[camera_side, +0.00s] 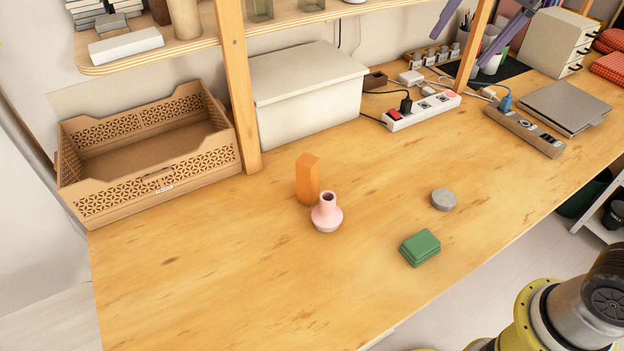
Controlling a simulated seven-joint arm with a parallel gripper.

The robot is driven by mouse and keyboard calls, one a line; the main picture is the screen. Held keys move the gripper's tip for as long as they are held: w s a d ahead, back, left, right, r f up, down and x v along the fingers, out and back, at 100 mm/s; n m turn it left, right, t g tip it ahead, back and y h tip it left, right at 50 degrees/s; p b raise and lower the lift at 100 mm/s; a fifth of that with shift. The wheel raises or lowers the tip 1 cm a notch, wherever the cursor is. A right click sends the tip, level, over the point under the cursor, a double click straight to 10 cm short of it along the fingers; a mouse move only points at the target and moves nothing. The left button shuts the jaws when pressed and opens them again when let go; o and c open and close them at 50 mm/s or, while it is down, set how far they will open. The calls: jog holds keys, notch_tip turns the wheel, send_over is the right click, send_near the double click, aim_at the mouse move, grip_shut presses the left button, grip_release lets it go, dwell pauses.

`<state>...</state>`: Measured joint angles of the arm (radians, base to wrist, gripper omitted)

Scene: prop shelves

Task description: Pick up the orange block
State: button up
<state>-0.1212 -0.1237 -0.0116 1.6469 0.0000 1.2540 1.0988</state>
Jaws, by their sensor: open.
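The orange block (307,180) stands upright on the wooden table, left of the middle of the view. A small pink vase (327,214) stands just in front of it and hides part of its lower right side. My gripper is not in view. Only a yellow and grey part of my arm shows at the bottom right corner, well away from the block.
A green block (420,248) and a grey round piece (443,199) lie right of the vase. A cardboard crate (150,195), a shelf post (238,90) and a white box (310,112) stand behind. The front left table is clear.

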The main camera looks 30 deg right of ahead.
jog(key=w+a+f+m+g, duration=0.1)
jog(key=w+a+f, duration=0.15)
jog(key=w, duration=0.25)
jog(key=w+a+f+m, duration=0.1)
jog(key=w+a, duration=0.2)
jog(key=w, duration=0.2)
jog(key=g, duration=0.3)
send_over(305, 159)
jog(key=d, duration=0.1)
notch_tip(305, 159, down, 15)
jog(key=shift+n+h, duration=0.3)
jog(key=shift+n, duration=0.2)
jog(key=f, duration=0.6)
jog(key=a+f, duration=0.1)
jog(key=f, duration=0.3)
jog(key=shift+s+d+f, duration=0.1)
jog(key=shift+s+f, duration=0.05)
jog(key=shift+f, duration=1.5)
jog(key=shift+s+d+f, duration=0.1)
jog(key=shift+f, duration=1.5)
jog(key=shift+c, duration=0.2)
grip_shut()
